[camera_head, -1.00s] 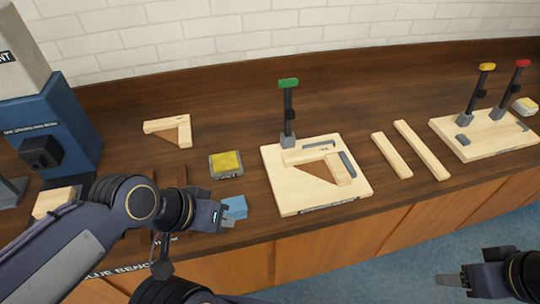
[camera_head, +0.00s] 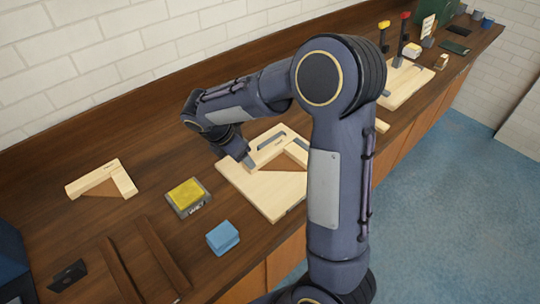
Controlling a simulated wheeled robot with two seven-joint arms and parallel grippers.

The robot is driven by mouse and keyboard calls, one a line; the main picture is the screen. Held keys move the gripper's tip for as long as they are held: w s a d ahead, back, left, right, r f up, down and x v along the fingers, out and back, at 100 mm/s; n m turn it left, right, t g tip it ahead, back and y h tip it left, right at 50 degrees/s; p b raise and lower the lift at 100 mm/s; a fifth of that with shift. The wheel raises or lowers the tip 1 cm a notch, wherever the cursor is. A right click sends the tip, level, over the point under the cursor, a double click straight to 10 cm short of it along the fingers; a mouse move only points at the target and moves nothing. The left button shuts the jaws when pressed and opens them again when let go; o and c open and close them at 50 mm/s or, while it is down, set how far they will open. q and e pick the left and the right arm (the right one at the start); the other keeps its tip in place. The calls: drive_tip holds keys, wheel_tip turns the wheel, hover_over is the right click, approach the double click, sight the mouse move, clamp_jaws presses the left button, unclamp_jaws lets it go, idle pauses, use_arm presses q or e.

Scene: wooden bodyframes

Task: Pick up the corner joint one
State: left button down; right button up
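One corner joint (camera_head: 115,174), two pale wood pieces joined at an angle over a brown triangle, lies on the bench at left with nothing touching it. Another corner joint (camera_head: 268,147) lies on the pale wooden board (camera_head: 250,192), partly hidden by my arm. The arm rising from the bottom right of centre, which looks like my right one, bends over the bench. Its gripper (camera_head: 245,158) is low by the left side of the board. The fingers are small and partly hidden, so their opening is unclear. The green-handled clamp is not visible. My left gripper is not in view.
A yellow sponge (camera_head: 186,193) in a grey tray and a blue block (camera_head: 222,237) lie left of the board. Two dark brown rails (camera_head: 160,253) are at the front left. A second clamp board (camera_head: 405,82) stands farther right. Bench around the left joint is clear.

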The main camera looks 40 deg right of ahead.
drive_tip(key=p+x, duration=0.1)
drive_tip(key=x, duration=0.4)
drive_tip(key=shift+f, duration=0.3)
drive_tip(key=shift+s, duration=0.1)
drive_tip(key=shift+c, duration=0.2)
clamp_jaws()
